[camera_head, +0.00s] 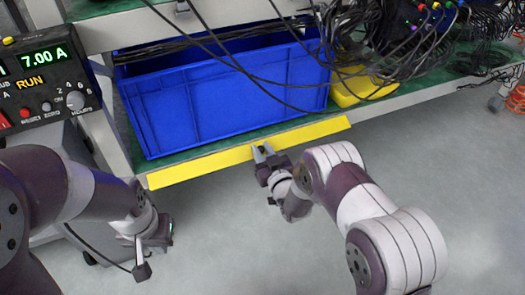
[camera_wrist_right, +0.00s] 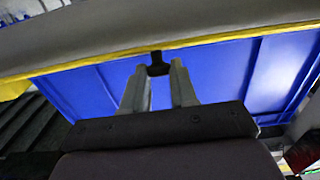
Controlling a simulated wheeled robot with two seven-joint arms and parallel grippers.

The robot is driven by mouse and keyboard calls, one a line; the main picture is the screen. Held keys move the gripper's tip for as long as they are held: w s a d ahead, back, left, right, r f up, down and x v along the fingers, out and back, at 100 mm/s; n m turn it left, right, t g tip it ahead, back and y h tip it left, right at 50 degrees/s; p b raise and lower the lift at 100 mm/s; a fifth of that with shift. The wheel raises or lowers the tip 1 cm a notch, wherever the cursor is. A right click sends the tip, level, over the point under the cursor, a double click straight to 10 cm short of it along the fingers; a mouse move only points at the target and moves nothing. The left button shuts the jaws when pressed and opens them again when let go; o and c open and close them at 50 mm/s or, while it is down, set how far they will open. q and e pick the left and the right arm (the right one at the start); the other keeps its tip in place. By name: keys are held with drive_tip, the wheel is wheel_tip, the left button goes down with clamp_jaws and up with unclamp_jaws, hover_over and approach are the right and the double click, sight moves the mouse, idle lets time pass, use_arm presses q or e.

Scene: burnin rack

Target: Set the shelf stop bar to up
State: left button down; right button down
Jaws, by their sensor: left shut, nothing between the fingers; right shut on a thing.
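The shelf stop bar (camera_head: 205,164) is a long yellow strip along the front edge of the lower shelf, in front of a blue bin. In the right wrist view the bar (camera_wrist_right: 90,60) is a thin yellow line across the picture. My right gripper (camera_head: 263,152) is at the middle of the bar, shut on a small black tab (camera_wrist_right: 157,64) at the bar's edge. The tab is mostly hidden in the head view. My left gripper (camera_head: 142,268) is low at the left, away from the bar, shut and empty.
The blue bin (camera_head: 225,100) fills the shelf behind the bar. A yellow bin (camera_head: 355,88) stands to its right. Black cables hang over both. A power supply (camera_head: 42,80) reading 7.00 A is at the left.

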sight(260, 148)
drive_tip(key=r+g+p, duration=0.1)
drive_tip(key=p, duration=0.3)
drive_tip(key=r+g+h+p, duration=0.1)
drive_tip(key=g+p, duration=0.1)
drive_tip(key=p, duration=0.2)
drive_tip(key=w+r+g+p, duration=0.1)
drive_tip(key=g+p, duration=0.1)
drive_tip(key=p, duration=0.2)
drive_tip(key=shift+a+h, duration=0.2)
drive_tip(key=shift+h, duration=0.2)
drive_tip(key=shift+w+g+p, duration=0.25)
drive_tip(key=shift+g+p, duration=0.55)
drive_tip(key=shift+p, duration=0.25)
drive_tip(key=c, duration=1)
unclamp_jaws()
drive_tip(key=shift+o, duration=0.2)
drive_tip(key=shift+r, duration=0.1)
